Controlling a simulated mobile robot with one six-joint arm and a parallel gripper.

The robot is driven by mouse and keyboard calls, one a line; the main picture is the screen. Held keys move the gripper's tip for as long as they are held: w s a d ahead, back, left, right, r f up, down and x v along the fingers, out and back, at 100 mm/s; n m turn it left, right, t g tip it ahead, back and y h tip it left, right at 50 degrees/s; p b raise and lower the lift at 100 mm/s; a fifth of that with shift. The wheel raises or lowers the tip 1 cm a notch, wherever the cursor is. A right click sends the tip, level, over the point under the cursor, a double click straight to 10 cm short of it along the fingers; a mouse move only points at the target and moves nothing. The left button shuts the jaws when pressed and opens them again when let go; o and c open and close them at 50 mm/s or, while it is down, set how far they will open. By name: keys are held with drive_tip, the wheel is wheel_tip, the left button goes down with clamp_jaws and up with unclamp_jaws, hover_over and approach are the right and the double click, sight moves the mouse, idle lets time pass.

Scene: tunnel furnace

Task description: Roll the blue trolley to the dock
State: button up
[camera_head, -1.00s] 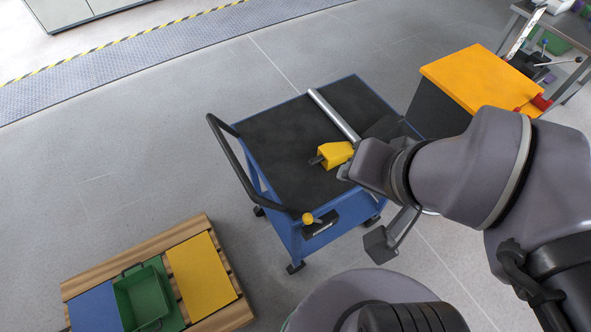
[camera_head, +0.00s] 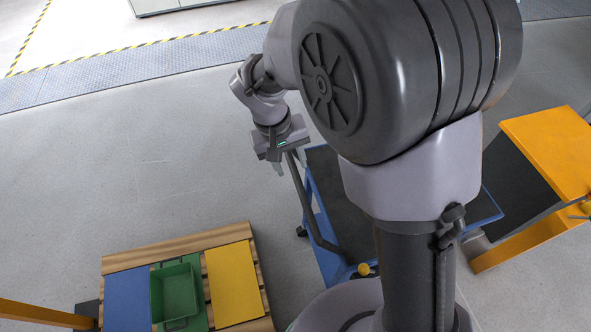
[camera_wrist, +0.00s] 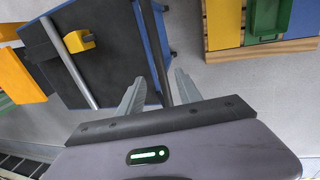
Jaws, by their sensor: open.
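The blue trolley (camera_head: 335,205) with a dark top stands below and right of my gripper, partly hidden behind my arm. My gripper (camera_head: 289,163) is open at the upper end of this handle. In the wrist view, the handle (camera_wrist: 155,50) runs between the spread fingers (camera_wrist: 160,79). The trolley top (camera_wrist: 45,55) carries a silver bar (camera_wrist: 70,68) and a yellow block (camera_wrist: 78,41). I cannot tell which thing is the dock.
A pallet (camera_head: 175,248) with blue and yellow panels and a green bin (camera_head: 173,292) lies at lower left. An orange-topped unit (camera_head: 548,145) stands right of the trolley. A yellow beam (camera_head: 40,314) crosses the lower left corner. Floor left of my gripper is clear.

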sight(298, 183)
drive_tip(key=f+b, duration=0.1)
drive_tip(key=f, duration=0.2)
drive_tip(key=d+f, duration=0.1)
drive_tip(key=f, duration=0.1)
drive_tip(key=f+b, duration=0.1)
drive_tip(key=f, duration=0.2)
drive_tip(key=shift+w+d+f+b, duration=0.3)
drive_tip(key=shift+d+f, duration=0.05)
clamp_jaws()
drive_tip(key=shift+r, duration=0.1)
idle(0.7)
